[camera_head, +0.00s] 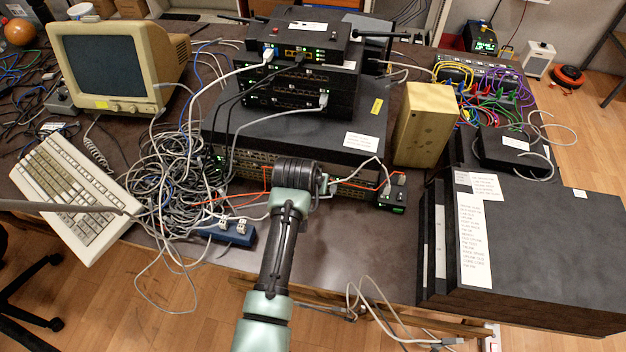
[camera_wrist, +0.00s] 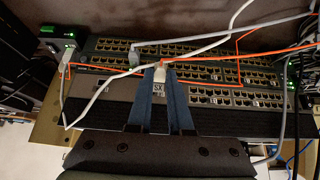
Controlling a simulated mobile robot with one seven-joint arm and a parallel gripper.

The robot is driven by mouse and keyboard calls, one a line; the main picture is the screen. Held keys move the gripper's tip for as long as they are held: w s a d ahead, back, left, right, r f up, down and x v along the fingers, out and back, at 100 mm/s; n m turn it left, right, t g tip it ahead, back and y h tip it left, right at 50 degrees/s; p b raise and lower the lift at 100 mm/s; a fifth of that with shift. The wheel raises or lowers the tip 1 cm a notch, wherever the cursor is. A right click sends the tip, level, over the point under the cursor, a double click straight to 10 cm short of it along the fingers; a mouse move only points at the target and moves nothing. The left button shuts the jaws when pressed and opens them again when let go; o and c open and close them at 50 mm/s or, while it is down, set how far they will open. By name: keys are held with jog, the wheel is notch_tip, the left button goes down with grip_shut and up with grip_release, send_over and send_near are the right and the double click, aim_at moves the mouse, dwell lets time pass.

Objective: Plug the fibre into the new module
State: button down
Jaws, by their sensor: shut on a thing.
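My gripper (camera_head: 326,183) reaches to the front of the stacked rack switches (camera_head: 250,165). In the wrist view its two blue fingers (camera_wrist: 160,74) are shut on a small pale plug (camera_wrist: 158,73) close to the port rows. An orange fibre (camera_wrist: 295,48) runs from around the plug to the right; another orange stretch runs left. In the head view the orange fibre (camera_head: 225,198) shows left of my gripper. Letters like "SX" (camera_wrist: 159,91) show between the fingers, perhaps on the module. Whether the plug sits in the module or just before it, I cannot tell.
A small black box with a green light (camera_head: 392,197) stands right of my gripper. Grey cables (camera_wrist: 105,75) cross the switch front. A cable tangle (camera_head: 175,165) and a blue box (camera_head: 228,232) lie left. The table front is clear.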

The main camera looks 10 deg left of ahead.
jog(key=shift+w, duration=0.15)
dwell(0.6)
jog(key=c, duration=0.8)
grip_release()
jog(key=shift+o, duration=0.2)
jog(key=v, duration=1.3)
jog(key=shift+p, duration=0.4)
jog(key=shift+w, duration=0.1)
